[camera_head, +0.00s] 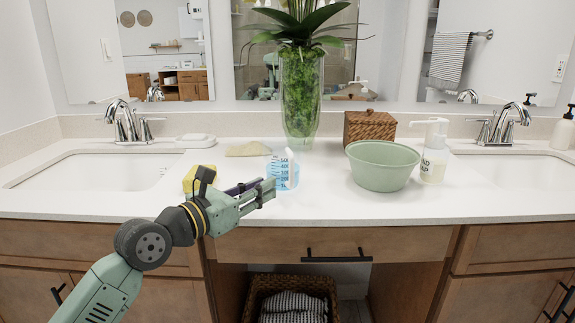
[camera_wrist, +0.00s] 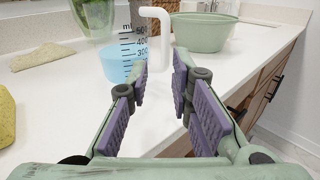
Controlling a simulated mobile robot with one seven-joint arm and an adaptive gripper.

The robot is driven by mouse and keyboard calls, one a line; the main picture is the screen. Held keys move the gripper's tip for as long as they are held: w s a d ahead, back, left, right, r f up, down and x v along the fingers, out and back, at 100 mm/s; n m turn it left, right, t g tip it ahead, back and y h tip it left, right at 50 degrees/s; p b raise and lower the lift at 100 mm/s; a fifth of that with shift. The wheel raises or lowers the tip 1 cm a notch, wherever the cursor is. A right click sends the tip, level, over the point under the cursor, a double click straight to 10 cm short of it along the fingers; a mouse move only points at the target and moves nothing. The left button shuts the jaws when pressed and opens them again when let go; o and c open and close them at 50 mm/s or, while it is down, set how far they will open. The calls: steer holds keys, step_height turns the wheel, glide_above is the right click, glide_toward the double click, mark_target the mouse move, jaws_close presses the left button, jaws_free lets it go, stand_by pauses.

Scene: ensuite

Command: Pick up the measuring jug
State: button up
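The measuring jug (camera_head: 283,172) stands upright on the white counter, in the middle of the head view. It is clear and light blue with dark scale marks. In the wrist view the jug (camera_wrist: 120,62) is ahead and left of centre, with its white handle (camera_wrist: 160,12) facing my gripper. My gripper (camera_head: 262,187) is open, low over the counter's front part and just in front of the jug. In the wrist view its purple-padded fingertips (camera_wrist: 160,72) are on either side of the handle's line. I cannot tell whether the handle is between them or just beyond.
A green bowl (camera_head: 382,177), a soap pump bottle (camera_head: 433,165) and a wicker box (camera_head: 369,125) stand to the right. A tall plant vase (camera_head: 301,95) is behind. A yellow sponge-like item (camera_head: 190,180) and a folded beige cloth (camera_head: 248,149) lie left. Sinks flank both sides.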

mark_target(290, 174)
steer(key=p+x, duration=0.1)
steer(key=x, duration=0.3)
steer(key=shift+d+r, duration=0.15)
steer(key=shift+d, duration=0.05)
steer(key=p+x, duration=0.1)
steer(key=x, duration=0.1)
steer(key=p+x, duration=0.1)
steer(key=x, duration=0.1)
steer(key=shift+d+r, duration=0.25)
steer(key=shift+d, duration=0.05)
steer(key=shift+w+d+f, duration=0.1)
steer(key=shift+w+d, duration=0.15)
steer(key=shift+w, duration=0.1)
jaws_close()
